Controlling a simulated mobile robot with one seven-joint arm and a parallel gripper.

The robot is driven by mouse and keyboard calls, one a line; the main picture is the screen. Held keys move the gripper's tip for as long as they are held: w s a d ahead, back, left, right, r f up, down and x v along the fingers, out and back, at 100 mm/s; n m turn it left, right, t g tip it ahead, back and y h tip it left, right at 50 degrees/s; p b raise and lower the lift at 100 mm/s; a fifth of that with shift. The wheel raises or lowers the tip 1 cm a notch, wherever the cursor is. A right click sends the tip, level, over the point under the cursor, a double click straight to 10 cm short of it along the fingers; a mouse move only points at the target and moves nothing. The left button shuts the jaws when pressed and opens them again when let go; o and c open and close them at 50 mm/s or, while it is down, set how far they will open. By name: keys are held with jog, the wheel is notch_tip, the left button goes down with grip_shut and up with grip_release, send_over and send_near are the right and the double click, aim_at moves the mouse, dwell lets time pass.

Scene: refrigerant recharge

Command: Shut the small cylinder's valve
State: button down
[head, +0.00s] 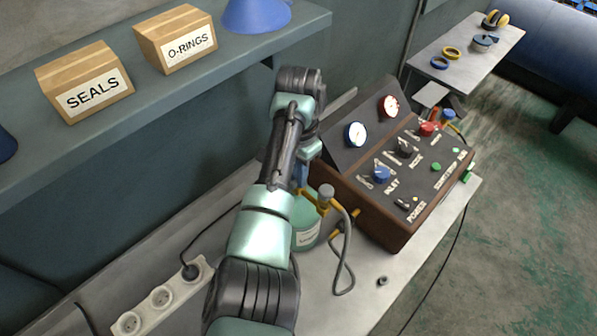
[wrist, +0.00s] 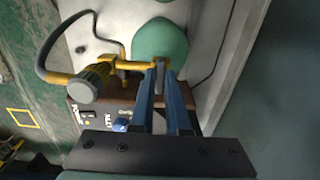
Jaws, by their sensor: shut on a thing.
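The small green cylinder (head: 306,222) stands on the bench left of the control box, partly hidden behind my arm. In the wrist view its rounded top (wrist: 160,40) shows just beyond my fingertips. My gripper (wrist: 161,66) has its two blue fingers close together at the cylinder's top. They are shut on the small grey valve handle (wrist: 160,62), which is mostly hidden between them. A yellow fitting (wrist: 128,64) runs from the valve to a grey-capped yellow coupler (wrist: 90,83). In the head view the fingers are mostly hidden by my arm.
A grey hose (head: 347,240) loops from the coupler beside the brown control box (head: 390,225), which carries gauges and coloured knobs. A power strip (head: 158,300) lies at the left. A shelf (head: 180,82) with boxes hangs above. A small nut-like part (head: 381,281) lies on the bench.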

jog(key=shift+w+r, duration=0.1)
jog(key=shift+r, duration=0.05)
jog(key=c, duration=0.9)
grip_release()
notch_tip(320, 180, up, 13)
jog(key=p, duration=0.1)
jog(key=shift+d, duration=0.1)
